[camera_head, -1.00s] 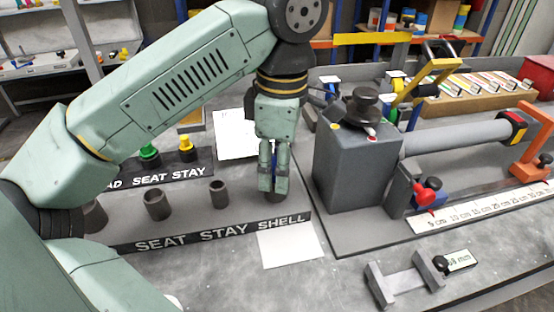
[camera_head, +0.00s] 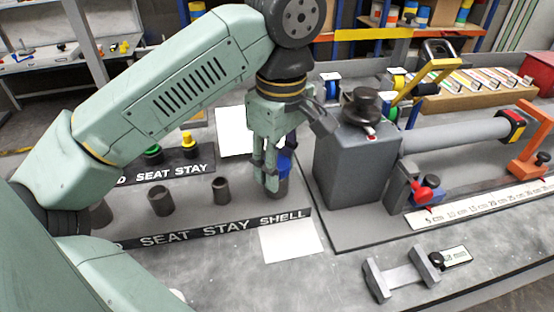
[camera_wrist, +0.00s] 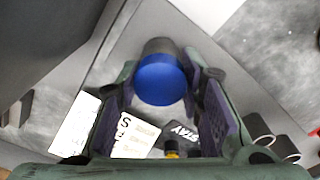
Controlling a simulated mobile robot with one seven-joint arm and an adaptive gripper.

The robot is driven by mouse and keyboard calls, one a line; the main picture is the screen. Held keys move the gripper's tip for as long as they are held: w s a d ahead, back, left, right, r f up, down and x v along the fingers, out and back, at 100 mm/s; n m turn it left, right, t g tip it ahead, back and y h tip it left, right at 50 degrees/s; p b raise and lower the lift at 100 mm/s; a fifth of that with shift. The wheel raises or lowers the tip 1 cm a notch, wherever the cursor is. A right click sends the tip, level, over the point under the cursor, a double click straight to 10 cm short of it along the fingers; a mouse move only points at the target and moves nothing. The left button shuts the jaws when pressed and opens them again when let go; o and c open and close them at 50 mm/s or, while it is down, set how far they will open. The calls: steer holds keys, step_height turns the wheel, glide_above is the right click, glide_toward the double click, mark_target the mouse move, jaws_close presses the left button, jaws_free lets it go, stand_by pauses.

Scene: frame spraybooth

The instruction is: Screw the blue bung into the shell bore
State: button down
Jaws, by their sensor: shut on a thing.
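The blue bung (camera_head: 286,158) shows beside and between my gripper's fingers, over the shell bore at the right end of the row marked "SEAT STAY SHELL". In the wrist view the blue bung (camera_wrist: 160,81) is a round blue face between the two fingers, with the dark grey shell (camera_wrist: 160,46) directly beyond it. My gripper (camera_head: 268,174) points down and is shut on the bung. The shell (camera_head: 277,189) stands upright below, partly hidden by the fingers. I cannot tell how deep the bung sits in the bore.
Two open grey shells (camera_head: 160,201) stand to the left in the same row. A large grey block (camera_head: 352,168) stands close to the right of my gripper. Green and yellow bungs (camera_head: 189,143) stand behind. A white sheet (camera_head: 291,241) lies in front.

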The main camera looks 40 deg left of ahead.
steer(key=m, duration=0.3)
steer(key=shift+m, duration=0.7)
steer(key=m, duration=0.3)
steer(key=shift+p, duration=0.35)
steer(key=c, duration=1.4)
jaws_free()
steer(key=shift+s, duration=0.1)
steer(key=shift+o, duration=0.2)
